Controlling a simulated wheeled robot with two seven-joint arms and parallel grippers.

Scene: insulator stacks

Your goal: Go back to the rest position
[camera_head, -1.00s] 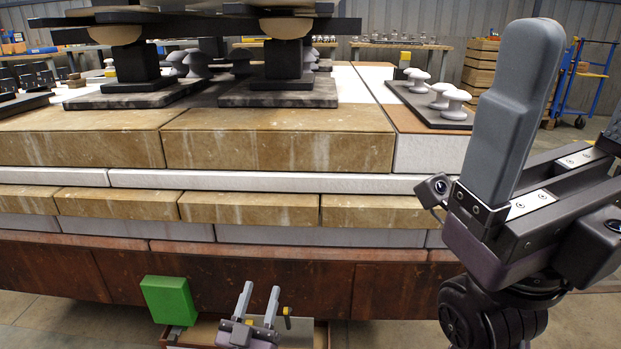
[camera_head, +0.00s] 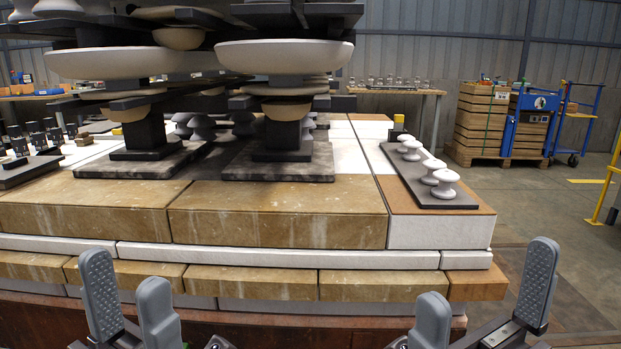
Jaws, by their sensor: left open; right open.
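My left gripper (camera_head: 128,300) is at the lower left, its two grey fingers upright, apart and empty. My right gripper (camera_head: 484,305) is at the lower right, its grey fingers spread wide with nothing between them. Both stand in front of the layered stone and brick block (camera_head: 278,214), below its top surface in the picture. The lower parts of both arms are cut off by the bottom edge.
Insulator stacks with wide pale discs (camera_head: 284,57) stand on dark plates on the block. A dark tray (camera_head: 445,200) holds several white knobs (camera_head: 411,150). Wooden crates (camera_head: 480,124) and a blue cart (camera_head: 575,119) stand behind right. The right floor is open.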

